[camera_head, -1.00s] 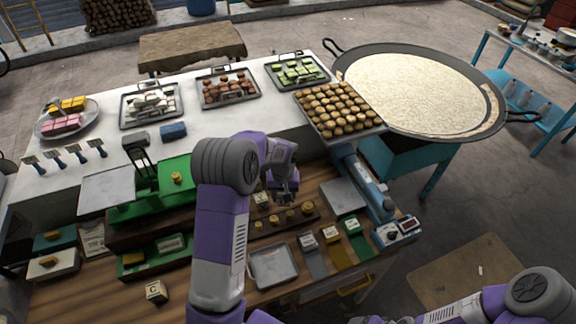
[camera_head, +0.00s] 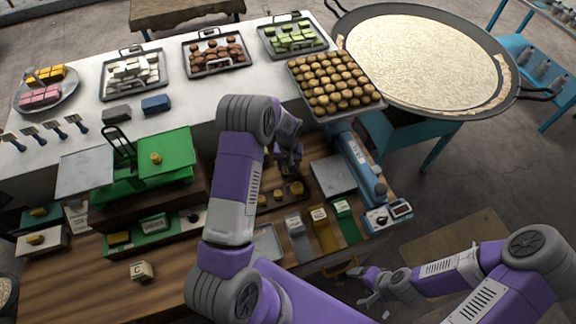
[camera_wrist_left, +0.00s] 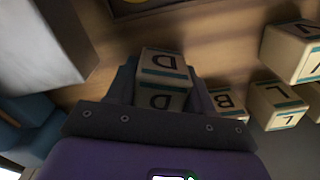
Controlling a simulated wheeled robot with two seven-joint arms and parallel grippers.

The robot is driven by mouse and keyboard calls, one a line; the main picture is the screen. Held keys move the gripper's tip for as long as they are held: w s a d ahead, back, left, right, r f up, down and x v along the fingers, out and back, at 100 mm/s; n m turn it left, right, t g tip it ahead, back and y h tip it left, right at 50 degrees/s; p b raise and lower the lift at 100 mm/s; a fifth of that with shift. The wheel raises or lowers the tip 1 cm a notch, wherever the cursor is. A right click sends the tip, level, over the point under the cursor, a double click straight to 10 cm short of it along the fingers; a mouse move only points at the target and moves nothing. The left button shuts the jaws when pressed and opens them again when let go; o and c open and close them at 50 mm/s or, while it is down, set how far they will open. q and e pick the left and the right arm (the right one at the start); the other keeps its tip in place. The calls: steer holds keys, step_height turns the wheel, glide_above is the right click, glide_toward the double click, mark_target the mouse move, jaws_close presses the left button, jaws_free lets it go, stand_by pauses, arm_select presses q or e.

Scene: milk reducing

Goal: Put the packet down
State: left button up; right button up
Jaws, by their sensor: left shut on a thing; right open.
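A small cream packet (camera_wrist_left: 163,68) with a teal stripe and a letter D sits between the fingers of my left gripper (camera_wrist_left: 160,95) in the left wrist view. The gripper is shut on it. In the head view my left gripper (camera_head: 289,165) is over the back of the wooden bench, and the packet cannot be made out there. Whether the packet touches the bench is unclear. My right gripper (camera_head: 374,280) is open and empty, low at the right, off the bench's front edge.
Similar packets, one marked B (camera_wrist_left: 227,102) and one marked L (camera_wrist_left: 280,104), stand beside the held one. A C cube (camera_head: 141,271) sits on the bench's front left. A green balance scale (camera_head: 166,170) stands left of my left arm. A digital device (camera_head: 388,217) is at right.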

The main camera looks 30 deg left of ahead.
arm_select(q)
steer(key=shift+f, duration=0.85)
steer(key=o, duration=1.1)
step_height(320, 180, up, 12)
steer(key=shift+r+b, duration=0.2)
steer(key=shift+b, duration=0.45)
